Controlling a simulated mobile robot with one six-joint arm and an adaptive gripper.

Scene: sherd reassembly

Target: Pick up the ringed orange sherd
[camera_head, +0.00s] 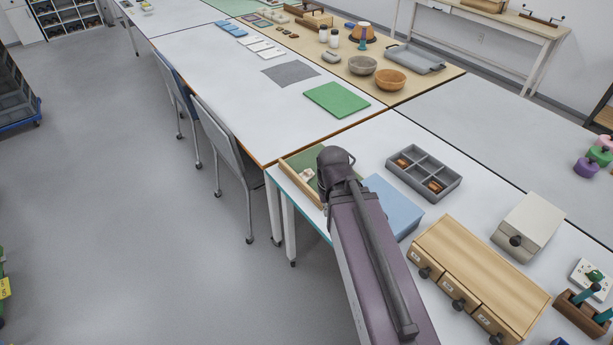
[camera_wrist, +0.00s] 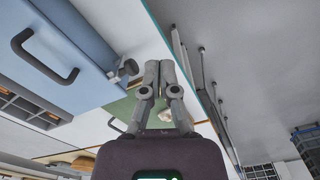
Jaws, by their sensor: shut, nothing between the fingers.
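A grey divided tray (camera_head: 452,186) stands on the white table, right of my arm in the head view. Small orange-brown pieces lie in two of its compartments, one at the left (camera_head: 403,162) and one at the front (camera_head: 435,187). They are too small to tell which sherd is ringed. My gripper (camera_wrist: 159,64) shows in the wrist view with its two grey fingers together and empty. It is hidden behind my arm in the head view. Part of the grey tray also shows at the wrist view's left edge (camera_wrist: 22,106), away from the fingers.
A green-lined wooden tray (camera_head: 289,161) holding a pale piece (camera_head: 307,175) lies beside my arm. A blue box (camera_head: 391,205) stands close on its right. A wooden drawer unit (camera_head: 480,268) and a pale box (camera_head: 531,225) stand farther right. A green mat (camera_head: 337,99) lies behind.

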